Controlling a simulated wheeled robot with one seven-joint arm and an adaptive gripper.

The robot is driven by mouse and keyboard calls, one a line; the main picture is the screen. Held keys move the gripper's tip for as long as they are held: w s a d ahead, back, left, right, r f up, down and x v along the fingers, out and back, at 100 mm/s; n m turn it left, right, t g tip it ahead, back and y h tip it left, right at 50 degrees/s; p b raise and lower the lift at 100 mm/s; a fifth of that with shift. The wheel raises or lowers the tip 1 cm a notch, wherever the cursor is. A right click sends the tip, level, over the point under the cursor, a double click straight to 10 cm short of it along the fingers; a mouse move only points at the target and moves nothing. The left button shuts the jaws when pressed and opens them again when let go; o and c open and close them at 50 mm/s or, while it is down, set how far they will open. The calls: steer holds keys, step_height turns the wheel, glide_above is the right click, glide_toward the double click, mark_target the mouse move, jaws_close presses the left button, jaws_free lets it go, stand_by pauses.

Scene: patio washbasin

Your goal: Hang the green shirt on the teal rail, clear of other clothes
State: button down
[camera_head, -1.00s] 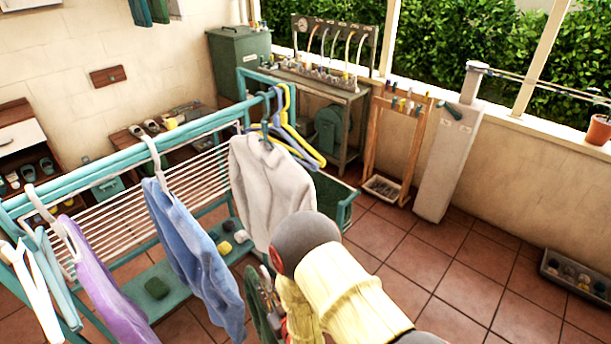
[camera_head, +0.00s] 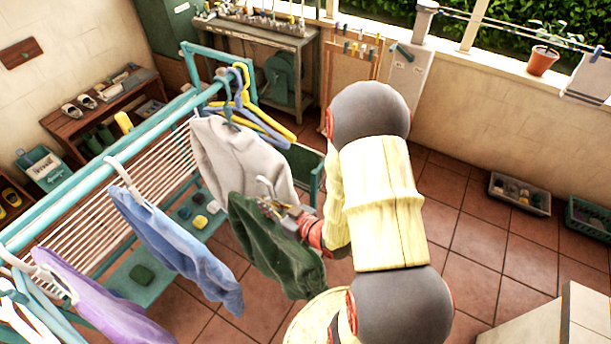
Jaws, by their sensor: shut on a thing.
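The green shirt (camera_head: 272,245) hangs from my gripper (camera_head: 272,207), which is shut at its collar, where a pale hanger hook sticks up. I cannot tell whether the fingers grip cloth or hanger. The shirt is in front of the grey-white shirt (camera_head: 235,155) and overlaps its lower right part in the picture. The teal rail (camera_head: 80,192) runs from lower left to upper middle. The grey-white shirt, a blue shirt (camera_head: 170,240) and a purple shirt (camera_head: 95,300) hang along it. The green shirt's hook is apart from the rail, to its right.
Empty yellow and blue hangers (camera_head: 243,98) crowd the rail's far end. A bare stretch of rail lies between the grey-white and blue shirts. White hangers (camera_head: 15,310) are at the near left. A workbench (camera_head: 262,38) stands behind; the tiled floor at right is mostly open.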

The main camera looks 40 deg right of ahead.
steer(key=s+d+r+n+y+p, duration=0.1)
steer(key=s+r+p, duration=0.5)
steer(key=s+r, duration=0.2)
steer(key=s+d+r+n+y+p, duration=0.1)
steer(key=s+r+p, duration=0.5)
steer(key=r, duration=0.6)
steer(key=shift+s+y, duration=0.3)
steer(key=shift+s, duration=0.55)
steer(key=shift+w, duration=0.1)
steer(key=r+b+x, duration=0.3)
steer(key=x, duration=1.4)
steer(key=w+r+b+x, duration=0.1)
steer(key=r+b+x, duration=0.2)
steer(key=x, duration=1.4)
steer(key=shift+w+a+r, duration=0.3)
steer(key=shift+w+a, duration=0.15)
steer(key=shift+w, duration=0.2)
steer(key=shift+r+b+x, duration=0.2)
steer(key=shift+b+x, duration=0.2)
steer(key=shift+x, duration=0.6)
steer(key=shift+r+b+x, duration=0.25)
steer(key=shift+b+x, duration=0.15)
steer(key=shift+x, duration=0.6)
steer(key=shift+a, duration=0.15)
